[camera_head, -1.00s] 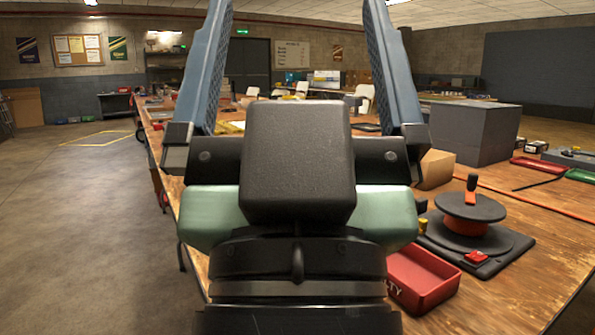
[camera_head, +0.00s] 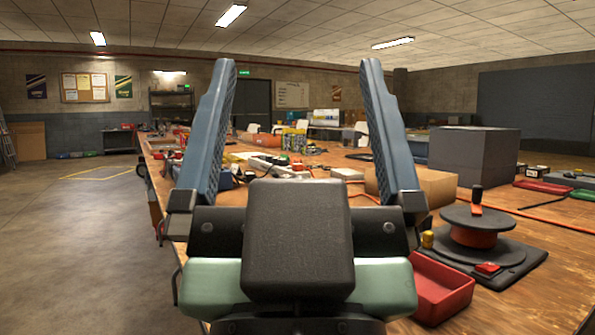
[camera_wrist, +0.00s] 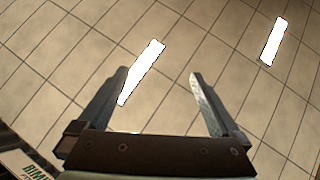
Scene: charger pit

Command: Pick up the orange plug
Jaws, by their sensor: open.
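My gripper (camera_head: 298,65) is raised upright in front of the head camera, its two blue-grey fingers wide apart with nothing between them. In the wrist view my gripper (camera_wrist: 159,73) is also open and empty, with only ceiling beyond it. I cannot pick out an orange plug for certain. A dark cable reel (camera_head: 474,214) with an orange core stands on the bench at right, with a small orange-and-black upright piece (camera_head: 476,203) on its top disc. My gripper is left of the reel and apart from it. My wrist and gripper hide part of the bench.
The long wooden bench (camera_head: 545,228) runs back into the room. A red bin (camera_head: 447,285) lies near its front edge, left of the reel. A cardboard box (camera_head: 430,184) and a big grey box (camera_head: 475,155) stand behind. Open floor (camera_head: 80,240) lies to the left.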

